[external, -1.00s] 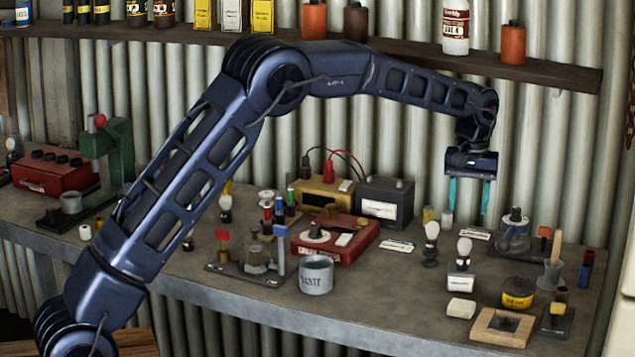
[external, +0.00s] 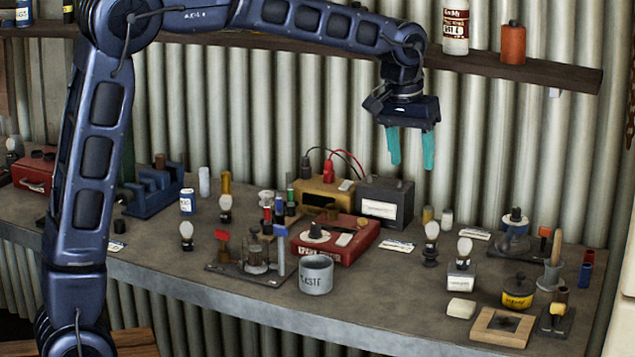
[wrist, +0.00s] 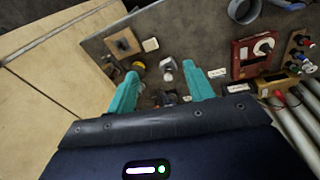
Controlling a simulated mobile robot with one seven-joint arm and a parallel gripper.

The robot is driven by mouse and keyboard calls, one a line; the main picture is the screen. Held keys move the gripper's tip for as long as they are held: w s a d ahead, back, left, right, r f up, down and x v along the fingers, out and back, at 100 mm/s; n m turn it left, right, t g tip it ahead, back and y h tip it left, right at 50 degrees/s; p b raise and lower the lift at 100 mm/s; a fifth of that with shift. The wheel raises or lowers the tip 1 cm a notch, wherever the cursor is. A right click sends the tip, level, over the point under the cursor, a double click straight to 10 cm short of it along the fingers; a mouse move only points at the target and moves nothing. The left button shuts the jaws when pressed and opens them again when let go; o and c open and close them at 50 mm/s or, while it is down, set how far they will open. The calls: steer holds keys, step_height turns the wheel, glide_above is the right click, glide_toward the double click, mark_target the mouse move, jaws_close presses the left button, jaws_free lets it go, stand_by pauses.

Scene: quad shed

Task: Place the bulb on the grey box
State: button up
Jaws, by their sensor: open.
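Several pale bulbs stand on the bench in the external view. One bulb (external: 432,232) is upright on a dark base. Another bulb (external: 464,248) stands at a small grey box (external: 460,279) with a white label. Two more, a bulb (external: 186,231) and a bulb (external: 225,203), stand farther left. My gripper (external: 412,164) is open and empty, high above the bench. In the wrist view, a bulb (wrist: 168,64) shows between the fingers, well below them.
A red instrument (external: 335,241), a grey mug (external: 316,276) and a yellow tin (external: 518,293) stand on the crowded bench. A wooden block (external: 502,327) is at the front right. A shelf (external: 520,75) runs along the corrugated wall behind.

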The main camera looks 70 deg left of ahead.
steer(key=s+d+r+m+t, duration=0.15)
steer(key=s+d, duration=0.25)
steer(key=s, duration=0.7)
steer(key=s+d+r+m, duration=0.2)
steer(key=s+d, duration=0.1)
steer(key=s, duration=0.8)
steer(key=s+d+f+m, duration=0.2)
steer(key=s+f, duration=0.2)
steer(key=s, duration=0.5)
steer(key=s+d+f+m+t, duration=0.1)
steer(key=s+f, duration=0.3)
steer(key=s, duration=0.5)
steer(key=shift+s+d+m, duration=0.25)
steer(key=shift+d+m, duration=0.1)
steer(key=shift+d, duration=0.15)
